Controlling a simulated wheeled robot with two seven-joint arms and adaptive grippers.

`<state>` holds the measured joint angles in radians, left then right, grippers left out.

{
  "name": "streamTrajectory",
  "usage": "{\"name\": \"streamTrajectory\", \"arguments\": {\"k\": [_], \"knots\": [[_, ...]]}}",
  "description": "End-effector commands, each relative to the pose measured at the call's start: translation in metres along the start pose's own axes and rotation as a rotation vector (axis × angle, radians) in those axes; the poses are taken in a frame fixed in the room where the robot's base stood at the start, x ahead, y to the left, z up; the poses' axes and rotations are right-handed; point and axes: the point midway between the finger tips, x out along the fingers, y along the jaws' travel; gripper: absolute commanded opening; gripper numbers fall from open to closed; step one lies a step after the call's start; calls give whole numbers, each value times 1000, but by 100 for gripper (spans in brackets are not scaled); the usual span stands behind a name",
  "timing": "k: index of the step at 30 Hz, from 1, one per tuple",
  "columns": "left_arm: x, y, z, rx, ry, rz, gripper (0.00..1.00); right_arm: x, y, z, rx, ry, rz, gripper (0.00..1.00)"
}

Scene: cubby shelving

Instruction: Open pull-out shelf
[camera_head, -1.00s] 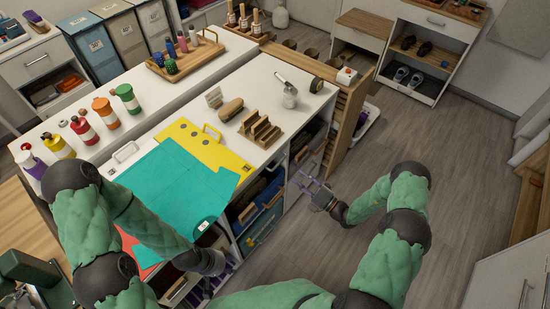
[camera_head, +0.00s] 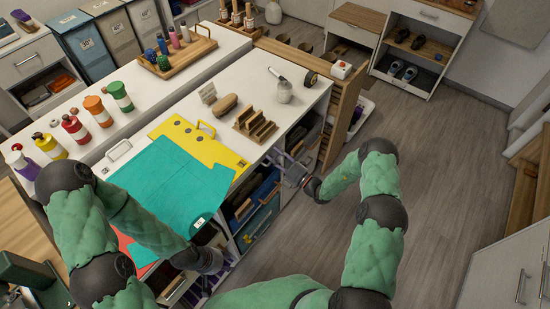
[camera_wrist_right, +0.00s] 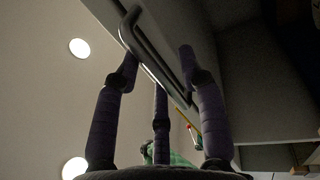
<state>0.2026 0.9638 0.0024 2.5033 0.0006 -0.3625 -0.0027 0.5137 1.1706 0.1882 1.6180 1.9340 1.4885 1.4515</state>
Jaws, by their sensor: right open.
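The white counter unit (camera_head: 285,114) has open compartments and a front facing the floor. My right gripper (camera_head: 284,164) is at this front, just beyond the compartments with blue bins. The right wrist view shows a grey bar handle (camera_wrist_right: 158,56) on a panel. The spread purple fingers of my right gripper (camera_wrist_right: 160,65) reach up around it; the handle lies between them, and I cannot tell whether they touch it. My left gripper (camera_head: 212,264) hangs low by the near part of the counter, and its fingers are too small to read.
A tall wooden pull-out rack (camera_head: 341,113) stands out at the counter's far end. A teal sheet (camera_head: 165,190), a yellow folder (camera_head: 195,146) and a wooden holder (camera_head: 256,125) lie on top. The wooden floor (camera_head: 430,190) to the right is clear.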

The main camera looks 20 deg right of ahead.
Motion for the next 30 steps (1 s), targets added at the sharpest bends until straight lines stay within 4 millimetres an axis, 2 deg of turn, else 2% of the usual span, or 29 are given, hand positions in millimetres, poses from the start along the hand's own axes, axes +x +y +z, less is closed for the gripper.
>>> {"name": "streamTrajectory", "arguments": {"k": [4,5,9,20,26,30], "knots": [[0,0,0,0,0,0,40,0,0,0,0,0,0,40],[0,0,0,0,0,0,40,0,0,0,0,0,0,38],[0,0,0,0,0,0,40,0,0,0,0,1,0,0],[-1,0,0,0,0,0,40,-7,1,0,0,0,-2,0],[-7,2,0,0,0,0,40,-40,8,1,1,-4,-4,0],[-12,4,0,0,0,0,40,-81,16,2,2,-8,-4,0]]}}
